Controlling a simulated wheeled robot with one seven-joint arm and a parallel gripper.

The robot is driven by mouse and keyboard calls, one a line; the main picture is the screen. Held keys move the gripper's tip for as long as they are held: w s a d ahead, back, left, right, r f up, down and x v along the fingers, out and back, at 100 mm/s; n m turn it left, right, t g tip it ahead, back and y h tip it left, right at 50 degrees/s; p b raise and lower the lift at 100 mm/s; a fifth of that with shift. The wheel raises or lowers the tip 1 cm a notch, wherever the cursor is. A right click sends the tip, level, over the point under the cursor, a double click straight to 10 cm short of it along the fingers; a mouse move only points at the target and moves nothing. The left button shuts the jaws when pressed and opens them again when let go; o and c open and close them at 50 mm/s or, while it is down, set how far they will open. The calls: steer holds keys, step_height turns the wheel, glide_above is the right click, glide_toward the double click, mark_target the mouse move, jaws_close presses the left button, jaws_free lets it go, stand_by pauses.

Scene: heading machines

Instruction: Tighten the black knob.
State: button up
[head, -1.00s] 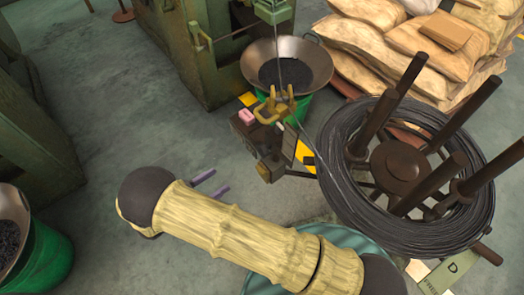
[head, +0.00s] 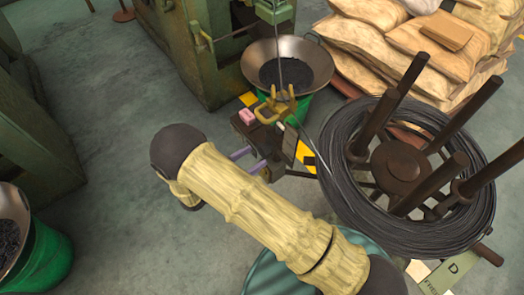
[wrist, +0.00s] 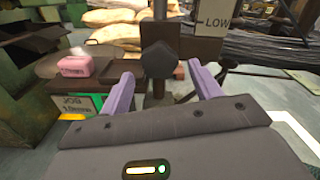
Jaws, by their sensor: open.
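The black knob (wrist: 158,58) is a dark, faceted knob on a dark upright post, near the middle of the wrist view. My gripper (wrist: 160,72) is open, with one lavender finger left of the knob and the other right of it. The knob shows between the fingertips, with gaps on both sides; I cannot tell whether the tips reach its depth. In the head view my gripper (head: 250,160) is beside the small dark machine stand (head: 258,132), and the knob there is hard to make out beside the fingers.
A pink block (wrist: 76,66) sits on the stand left of the knob. A plate marked LOW (wrist: 214,18) hangs above right. A large wire coil (head: 345,200) on a spiked reel stands right of my arm. A metal bowl (head: 318,68) and stacked sacks (head: 365,40) are behind.

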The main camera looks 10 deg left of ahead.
mark_target(260, 153)
steer(key=x, duration=0.4)
steer(key=shift+w+d, duration=0.1)
steer(key=shift+d, duration=0.05)
steer(key=c, duration=1)
steer(key=shift+o, duration=0.2)
